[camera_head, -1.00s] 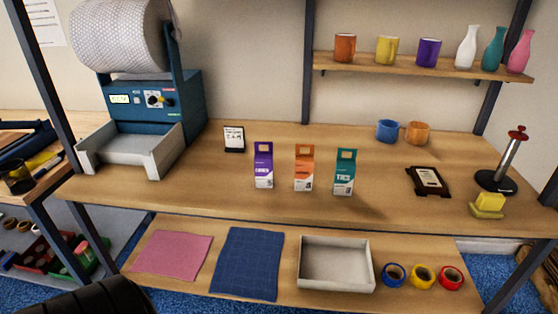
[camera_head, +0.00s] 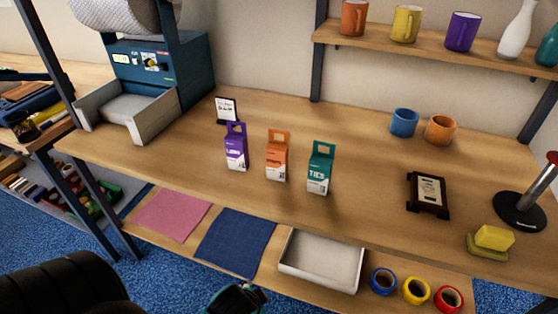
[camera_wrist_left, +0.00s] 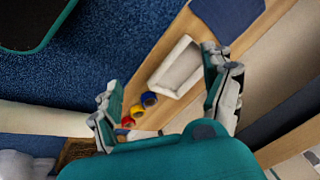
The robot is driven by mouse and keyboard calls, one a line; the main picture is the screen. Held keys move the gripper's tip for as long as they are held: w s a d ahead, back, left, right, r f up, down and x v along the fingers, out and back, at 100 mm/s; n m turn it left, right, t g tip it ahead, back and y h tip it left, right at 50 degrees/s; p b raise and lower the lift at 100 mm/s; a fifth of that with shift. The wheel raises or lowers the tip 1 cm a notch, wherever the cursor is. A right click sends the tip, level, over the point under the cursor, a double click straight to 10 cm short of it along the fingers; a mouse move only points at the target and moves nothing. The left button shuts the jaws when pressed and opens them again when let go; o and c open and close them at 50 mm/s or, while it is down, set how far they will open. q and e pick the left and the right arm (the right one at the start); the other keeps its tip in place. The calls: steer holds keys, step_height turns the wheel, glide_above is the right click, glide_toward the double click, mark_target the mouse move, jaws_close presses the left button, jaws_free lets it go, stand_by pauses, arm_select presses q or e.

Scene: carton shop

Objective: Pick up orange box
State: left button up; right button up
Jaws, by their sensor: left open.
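The orange box (camera_head: 277,158) stands upright on the wooden tabletop, with a cut-out handle on top and a white lower part. It is between the purple box (camera_head: 236,149) and the teal box (camera_head: 319,168), with small gaps. A teal and dark part of my left gripper (camera_head: 237,300) shows at the bottom edge of the head view, well below and in front of the orange box. In the left wrist view my left gripper (camera_wrist_left: 165,88) has its fingers spread apart with nothing held. The orange box is not visible there. My right gripper is out of view.
On the lower shelf are a white tray (camera_head: 320,262), a blue cloth (camera_head: 237,242), a pink cloth (camera_head: 172,214) and tape rolls (camera_head: 415,290). A small sign (camera_head: 227,110) stands behind the boxes. A black framed plaque (camera_head: 428,194) lies right. Tabletop in front of the boxes is clear.

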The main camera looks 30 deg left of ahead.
arm_select(q)
steer(key=w+a+r+m+t+y, duration=0.2)
steer(key=w+a+r+m+y, duration=0.1)
steer(key=a+r+m, duration=0.15)
steer(key=m+t, duration=1.1)
steer(key=m, duration=1.3)
glide_toward(275, 165)
steer(key=shift+y, duration=0.4)
steer(key=x, duration=0.2)
steer(key=p+x, duration=0.1)
steer(key=x, duration=0.1)
steer(key=d+p+x, duration=0.1)
steer(key=x, duration=0.1)
steer(key=shift+w, duration=0.45)
steer(key=x, duration=0.4)
steer(key=shift+w+a+p, duration=0.2)
steer(key=shift+a+p, duration=0.2)
steer(key=shift+w+a+f, duration=0.1)
steer(key=shift+w+a, duration=0.05)
steer(key=shift+w, duration=0.3)
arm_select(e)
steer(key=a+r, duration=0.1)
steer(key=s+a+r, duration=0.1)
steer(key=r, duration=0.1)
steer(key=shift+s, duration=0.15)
arm_select(q)
steer(key=shift+s, duration=0.1)
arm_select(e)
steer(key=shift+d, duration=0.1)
